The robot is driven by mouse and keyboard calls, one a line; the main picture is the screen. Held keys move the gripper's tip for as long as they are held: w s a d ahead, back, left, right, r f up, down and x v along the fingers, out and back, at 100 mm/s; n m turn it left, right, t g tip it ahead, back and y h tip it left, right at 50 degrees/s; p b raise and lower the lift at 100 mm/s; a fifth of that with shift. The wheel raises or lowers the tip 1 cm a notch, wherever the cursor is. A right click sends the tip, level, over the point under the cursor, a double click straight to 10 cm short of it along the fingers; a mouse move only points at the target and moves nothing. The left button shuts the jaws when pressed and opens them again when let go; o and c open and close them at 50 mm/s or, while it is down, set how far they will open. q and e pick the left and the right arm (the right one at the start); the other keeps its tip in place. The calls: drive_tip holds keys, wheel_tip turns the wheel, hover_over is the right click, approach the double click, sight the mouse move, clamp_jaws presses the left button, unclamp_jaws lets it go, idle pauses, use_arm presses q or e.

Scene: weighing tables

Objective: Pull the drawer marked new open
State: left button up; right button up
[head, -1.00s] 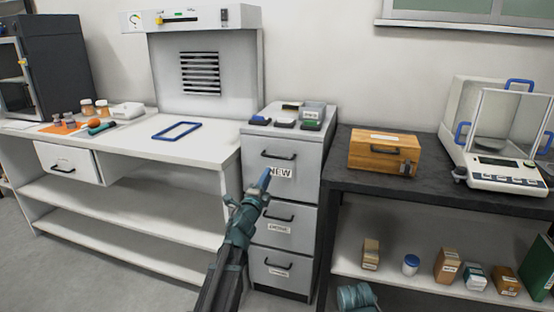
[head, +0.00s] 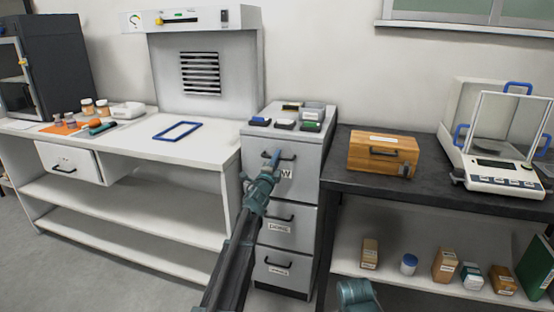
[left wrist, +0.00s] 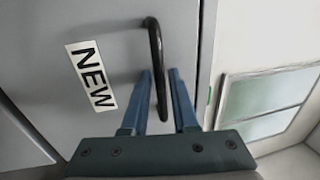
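The drawer marked NEW (head: 297,180) is the top drawer of a grey cabinet, and its front looks closed. Its label (left wrist: 91,75) shows fully in the left wrist view and is partly covered by my arm in the head view. The black bar handle (left wrist: 156,66) runs between the two blue fingers of my left gripper (left wrist: 164,80). The fingers are open, one on each side of the handle, with a gap to it visible on at least one side. In the head view my left gripper (head: 274,158) is at the handle. A teal part of my right arm shows at the bottom, its fingers out of view.
Two more drawers (head: 280,227) with handles lie below. Several small items (head: 285,124) stand on the cabinet top. A white bench (head: 130,150) is on the left. A dark table (head: 345,180) with a wooden box (head: 383,152) and a balance (head: 500,175) is on the right.

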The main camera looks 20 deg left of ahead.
use_arm(q)
clamp_jaws()
idle(1.4)
